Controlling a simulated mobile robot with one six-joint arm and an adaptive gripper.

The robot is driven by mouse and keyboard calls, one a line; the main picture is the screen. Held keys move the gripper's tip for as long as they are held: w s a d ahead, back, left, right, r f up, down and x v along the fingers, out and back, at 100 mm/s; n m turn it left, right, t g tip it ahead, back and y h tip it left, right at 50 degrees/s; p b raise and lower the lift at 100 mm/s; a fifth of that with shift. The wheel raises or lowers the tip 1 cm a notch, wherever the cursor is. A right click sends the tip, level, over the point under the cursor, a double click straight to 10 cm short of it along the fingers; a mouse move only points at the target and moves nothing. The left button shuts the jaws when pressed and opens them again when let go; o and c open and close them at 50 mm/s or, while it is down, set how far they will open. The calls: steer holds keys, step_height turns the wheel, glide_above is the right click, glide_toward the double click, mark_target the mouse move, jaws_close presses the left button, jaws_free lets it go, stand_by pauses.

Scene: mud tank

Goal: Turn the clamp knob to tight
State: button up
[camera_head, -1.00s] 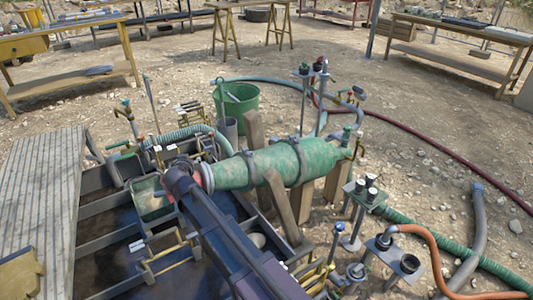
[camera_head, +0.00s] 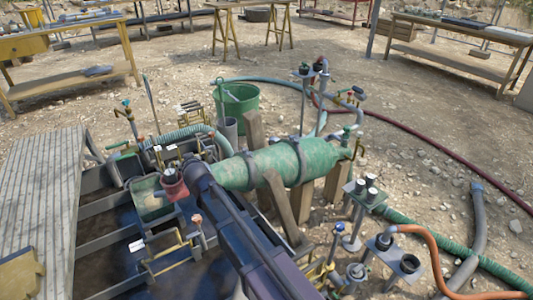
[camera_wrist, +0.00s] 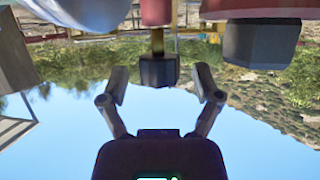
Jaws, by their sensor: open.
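A dark faceted knob (camera_wrist: 158,71) on a short brass stem shows in the wrist view, below a red part (camera_wrist: 157,12). I cannot tell for certain that it is the clamp knob. My gripper (camera_wrist: 162,82) is open, with one finger on each side of the knob and a gap to both in the picture. How deep the knob sits between them is unclear. In the head view, my arm covers the gripper's surroundings at the near end of the green cylinder (camera_head: 265,164). A red cup-shaped part (camera_head: 172,185) shows just left of my arm.
A larger dark block (camera_wrist: 258,42) is close to the right finger in the wrist view. In the head view, the dark tank frame (camera_head: 98,205), an orange-topped knob (camera_head: 197,219) and brass fittings crowd my arm. A green bucket (camera_head: 240,100) stands behind.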

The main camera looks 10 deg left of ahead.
steer(key=shift+w+n+g+y, duration=0.1)
steer(key=shift+n+g+y, duration=1.95)
steer(key=shift+n, duration=0.45)
steer(key=shift+n+g+y, duration=0.55)
steer(key=shift+n+g, duration=0.75)
steer(key=shift+g, duration=0.15)
steer(key=shift+n+g+y, duration=0.5)
steer(key=shift+n+g, duration=0.8)
steer(key=shift+g, duration=0.1)
steer(key=s+d+r+m+h+p, duration=0.1)
steer(key=s+d+r+m+p, duration=0.1)
steer(key=d+p, duration=0.3)
steer(key=s+d+r+m+h+p, duration=0.2)
steer(key=d+r+p, duration=0.2)
steer(key=d, duration=0.9)
steer(key=s+d+r+m+h+p, duration=0.1)
steer(key=s+d+r+h+p, duration=0.1)
steer(key=d+r+p, duration=0.2)
steer(key=shift+d+m+p, duration=0.4)
steer(key=shift+d+p, duration=1.5)
steer(key=shift+d, duration=1.05)
steer(key=shift+a, duration=0.1)
